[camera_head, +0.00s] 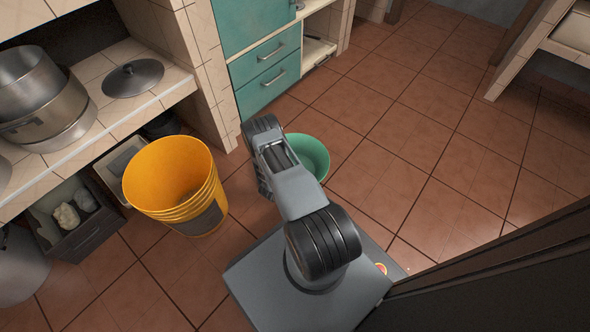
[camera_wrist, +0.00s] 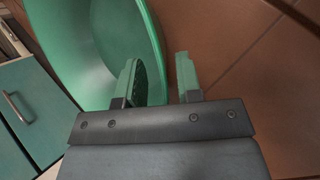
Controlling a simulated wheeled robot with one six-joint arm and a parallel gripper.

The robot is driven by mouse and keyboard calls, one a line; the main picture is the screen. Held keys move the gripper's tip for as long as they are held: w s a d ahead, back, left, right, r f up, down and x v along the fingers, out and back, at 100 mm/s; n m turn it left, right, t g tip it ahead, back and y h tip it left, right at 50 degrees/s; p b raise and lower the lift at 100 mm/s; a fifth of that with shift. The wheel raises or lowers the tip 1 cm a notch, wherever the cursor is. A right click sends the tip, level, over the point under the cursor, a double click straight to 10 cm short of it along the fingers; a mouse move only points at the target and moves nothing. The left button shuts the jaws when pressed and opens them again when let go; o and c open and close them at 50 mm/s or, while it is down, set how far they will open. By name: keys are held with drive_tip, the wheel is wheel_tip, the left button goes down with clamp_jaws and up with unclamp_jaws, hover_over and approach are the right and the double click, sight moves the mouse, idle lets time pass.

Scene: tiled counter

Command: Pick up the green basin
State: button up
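The green basin (camera_head: 312,152) stands on the tiled floor, just right of my arm in the head view. My arm hides its left part there. In the wrist view the basin (camera_wrist: 70,35) fills the upper left. My gripper (camera_wrist: 156,62) is open, with two greenish fingers apart. The basin's rim runs between them: the left finger overlaps the basin's inner side, and the right finger is outside it over the floor. I see a gap between the right finger and the rim. My gripper's fingers are hidden in the head view.
A yellow bucket (camera_head: 172,175) stands on the floor to the left. Teal drawers (camera_head: 266,62) stand behind the basin. A tiled shelf (camera_head: 150,86) with metal pots (camera_head: 40,95) is at the left. The floor (camera_head: 430,150) right of the basin is clear.

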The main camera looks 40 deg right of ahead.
drive_tip(key=shift+d+f, duration=0.4)
drive_tip(key=shift+f, duration=0.2)
drive_tip(key=shift+r, duration=0.1)
clamp_jaws()
